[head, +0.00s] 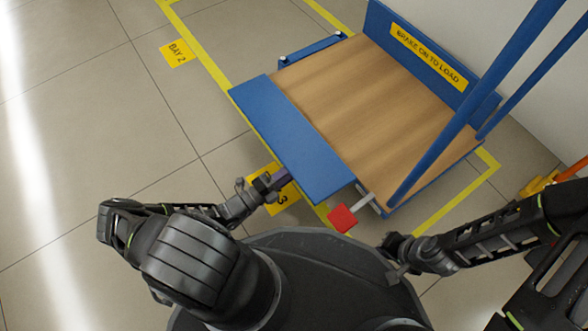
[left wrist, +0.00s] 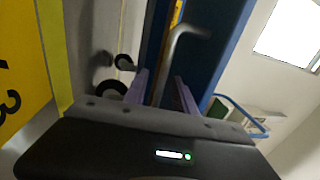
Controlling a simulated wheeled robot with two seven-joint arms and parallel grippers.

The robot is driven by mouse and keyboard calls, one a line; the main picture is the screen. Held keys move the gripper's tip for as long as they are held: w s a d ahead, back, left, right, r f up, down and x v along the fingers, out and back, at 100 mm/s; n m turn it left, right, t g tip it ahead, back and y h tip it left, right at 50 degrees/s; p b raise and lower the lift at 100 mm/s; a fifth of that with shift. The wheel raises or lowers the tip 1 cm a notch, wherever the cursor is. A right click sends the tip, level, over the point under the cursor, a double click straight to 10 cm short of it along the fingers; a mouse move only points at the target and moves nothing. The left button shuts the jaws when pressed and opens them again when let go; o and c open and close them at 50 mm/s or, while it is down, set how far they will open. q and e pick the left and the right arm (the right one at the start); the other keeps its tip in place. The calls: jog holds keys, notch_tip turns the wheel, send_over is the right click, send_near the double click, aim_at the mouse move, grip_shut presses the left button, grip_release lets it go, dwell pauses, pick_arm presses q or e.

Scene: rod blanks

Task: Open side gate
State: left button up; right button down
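The cart (head: 370,110) has a wooden deck and a blue side gate (head: 295,140) along the edge facing me. The gate appears closed, standing along the deck edge. My left gripper (head: 278,178) is at the gate's outer face, near its lower middle. In the left wrist view a grey bent handle (left wrist: 172,60) lies between the two purple fingers (left wrist: 161,92). The fingers look spread, with gaps beside the handle. The blue gate (left wrist: 212,50) rises behind it. My right gripper (head: 393,250) is low, right of the red pedal, apart from the gate; its fingers are too small to read.
A red pedal (head: 343,218) on a metal arm sticks out at the cart's near corner. Blue push bars (head: 470,100) rise at the right. The opposite panel carries a yellow sign (head: 428,56). A black caster (left wrist: 112,90) shows below the cart. Floor to the left is clear.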

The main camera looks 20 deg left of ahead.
pick_arm(q)
grip_shut()
dwell(0.3)
dwell(1.2)
